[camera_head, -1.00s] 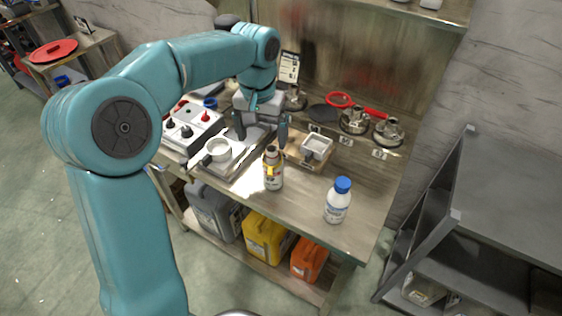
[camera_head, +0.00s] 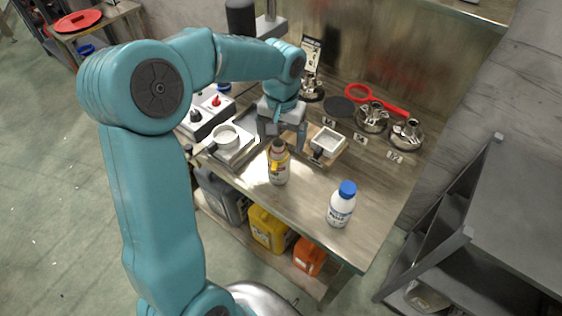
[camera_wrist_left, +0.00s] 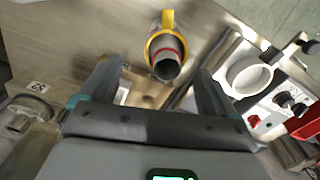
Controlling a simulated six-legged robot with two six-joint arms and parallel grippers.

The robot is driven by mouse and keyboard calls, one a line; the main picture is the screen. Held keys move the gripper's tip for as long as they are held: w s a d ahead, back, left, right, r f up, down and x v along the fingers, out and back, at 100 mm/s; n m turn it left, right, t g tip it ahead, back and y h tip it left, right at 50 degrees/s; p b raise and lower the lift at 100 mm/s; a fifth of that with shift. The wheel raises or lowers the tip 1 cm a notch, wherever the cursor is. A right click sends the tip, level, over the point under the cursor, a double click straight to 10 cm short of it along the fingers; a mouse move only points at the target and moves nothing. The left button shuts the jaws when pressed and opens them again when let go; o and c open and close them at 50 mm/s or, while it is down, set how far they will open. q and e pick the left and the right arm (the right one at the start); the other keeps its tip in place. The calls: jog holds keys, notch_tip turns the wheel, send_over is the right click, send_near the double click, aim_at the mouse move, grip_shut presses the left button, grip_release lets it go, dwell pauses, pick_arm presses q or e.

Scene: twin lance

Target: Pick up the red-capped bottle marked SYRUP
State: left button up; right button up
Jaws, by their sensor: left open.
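A bottle (camera_head: 279,168) with a yellow band and a brownish-grey neck stands upright near the front edge of the bench. In the left wrist view its neck end (camera_wrist_left: 166,58) shows grey with a red band and a yellow ring. I cannot read its label, and no clear red cap shows. My left gripper (camera_head: 281,139) is open and empty, pointing down just behind the bottle's top in the head view. In the left wrist view the bottle appears beyond the gap between the fingers (camera_wrist_left: 157,72). My right gripper is not in view.
A white bottle with a blue cap (camera_head: 341,206) stands to the right on the bench. A white round dish (camera_head: 226,137), a square white dish (camera_head: 327,141) and metal fittings (camera_head: 371,117) stand around. Jugs (camera_head: 268,229) sit on the lower shelf. Bare bench lies between the bottles.

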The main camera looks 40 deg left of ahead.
aim_at(278, 156)
pick_arm(q)
jog(key=shift+a+f, duration=0.1)
jog(key=shift+f, duration=0.7)
jog(key=shift+s+f, duration=0.3)
jog(key=shift+s, duration=0.25)
jog(key=f, duration=0.3)
jog(key=f+p, duration=0.1)
jog(key=f, duration=0.1)
jog(key=shift+w+a, duration=0.25)
jog(key=shift+w, duration=0.1)
jog(key=shift+s+f, duration=0.1)
jog(key=shift+s, duration=0.1)
jog(key=shift+s+d, duration=0.1)
jog(key=shift+s, duration=0.05)
jog(key=shift+w, duration=0.25)
jog(key=c, duration=0.4)
jog(key=shift+f, duration=0.1)
jog(key=c, duration=0.9)
